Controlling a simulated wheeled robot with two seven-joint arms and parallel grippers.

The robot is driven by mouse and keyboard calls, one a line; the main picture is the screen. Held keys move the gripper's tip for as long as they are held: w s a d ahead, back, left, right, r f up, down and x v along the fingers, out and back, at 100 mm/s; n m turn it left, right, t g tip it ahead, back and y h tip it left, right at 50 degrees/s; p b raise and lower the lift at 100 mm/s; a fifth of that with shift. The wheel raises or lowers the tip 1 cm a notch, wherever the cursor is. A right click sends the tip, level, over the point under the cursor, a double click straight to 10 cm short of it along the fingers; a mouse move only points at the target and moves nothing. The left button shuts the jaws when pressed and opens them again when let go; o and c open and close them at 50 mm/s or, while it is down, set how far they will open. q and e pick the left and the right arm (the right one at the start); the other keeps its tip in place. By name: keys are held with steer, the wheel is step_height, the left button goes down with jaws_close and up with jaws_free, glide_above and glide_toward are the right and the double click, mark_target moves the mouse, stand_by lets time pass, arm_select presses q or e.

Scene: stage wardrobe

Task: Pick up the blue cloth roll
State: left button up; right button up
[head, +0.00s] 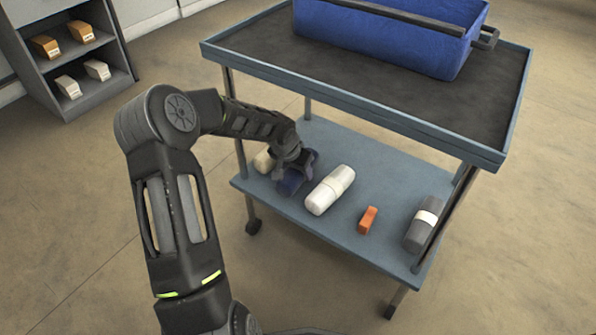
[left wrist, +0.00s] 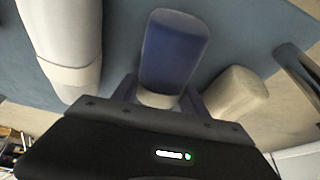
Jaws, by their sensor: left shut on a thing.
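The blue cloth roll (head: 290,183) lies at the lower shelf of the cart, partly hidden by my left gripper (head: 291,168) in the head view. In the left wrist view the blue roll (left wrist: 174,50) sits between the two fingers, with a pale band near the gripper. My left gripper (left wrist: 160,97) is shut on it. I cannot tell whether the roll touches the shelf. A white roll (head: 330,190) lies to its right and a beige roll (head: 264,161) to its left in the head view. My right gripper is not in view.
The lower shelf (head: 395,190) also bears an orange block (head: 367,220) and a grey roll with a white band (head: 422,225). The upper tray (head: 260,48) overhangs it and holds a blue bin (head: 390,35). A grey shelf unit (head: 40,75) stands at the back left.

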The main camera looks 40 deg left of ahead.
arm_select(q)
steer(key=c, duration=0.7)
steer(key=shift+r, duration=0.15)
steer(key=shift+c, duration=0.2)
steer(key=shift+r+p, duration=0.45)
steer(key=shift+r, duration=0.05)
step_height(320, 180, up, 3)
steer(key=shift+p, duration=1.05)
steer(key=s+d+p, duration=0.1)
steer(key=s+p, duration=0.2)
steer(key=s, duration=1.5)
steer(key=shift+d+f, duration=0.4)
